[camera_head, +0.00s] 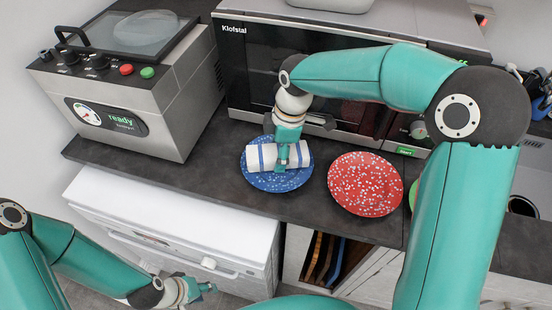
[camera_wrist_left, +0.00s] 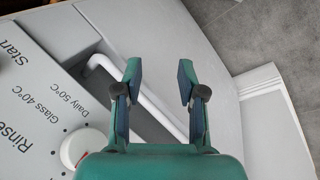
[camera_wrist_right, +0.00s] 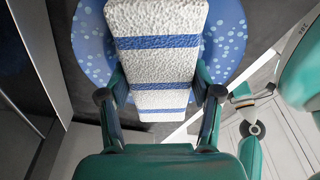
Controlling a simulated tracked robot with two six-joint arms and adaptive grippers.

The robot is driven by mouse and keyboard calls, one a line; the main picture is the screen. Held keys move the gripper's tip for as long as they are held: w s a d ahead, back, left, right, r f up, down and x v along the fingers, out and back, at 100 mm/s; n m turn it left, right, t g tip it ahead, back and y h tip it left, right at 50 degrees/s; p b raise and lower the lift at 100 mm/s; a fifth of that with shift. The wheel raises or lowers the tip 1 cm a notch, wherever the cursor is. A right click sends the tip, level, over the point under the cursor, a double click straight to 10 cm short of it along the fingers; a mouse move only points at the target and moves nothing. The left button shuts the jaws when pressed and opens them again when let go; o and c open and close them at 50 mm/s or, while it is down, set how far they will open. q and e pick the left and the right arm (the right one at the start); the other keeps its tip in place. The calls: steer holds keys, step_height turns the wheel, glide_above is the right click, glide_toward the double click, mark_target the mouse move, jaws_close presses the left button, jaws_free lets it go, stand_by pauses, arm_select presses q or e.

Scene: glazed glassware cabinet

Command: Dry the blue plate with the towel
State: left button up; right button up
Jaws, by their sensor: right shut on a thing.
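The blue plate (camera_head: 268,183) with white speckles lies on the dark counter in the head view; it also shows in the right wrist view (camera_wrist_right: 90,45). The towel (camera_head: 262,158), white with blue stripes and folded into a thick block, lies over the plate and hides its middle; it fills the upper middle of the right wrist view (camera_wrist_right: 158,70). My right gripper (camera_head: 284,165) is shut on the towel, with a finger on either side. My left gripper (camera_wrist_left: 160,82) is open and empty in front of the white dishwasher's handle; in the head view (camera_head: 205,290) it hangs low on the left.
A red speckled plate (camera_head: 365,184) lies right of the blue plate, with a green one partly hidden behind my right arm. A microwave (camera_head: 262,70) stands behind, a grey machine (camera_head: 135,105) at the left. The white dishwasher (camera_head: 180,215) is below the counter.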

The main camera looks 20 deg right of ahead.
steer(key=shift+a, duration=0.4)
steer(key=shift+d, duration=0.65)
steer(key=shift+a, duration=0.65)
steer(key=shift+d, duration=0.65)
steer(key=shift+a, duration=0.65)
steer(key=shift+d+f, duration=0.1)
steer(key=shift+d, duration=0.55)
steer(key=shift+a, duration=0.65)
steer(key=shift+d, duration=0.7)
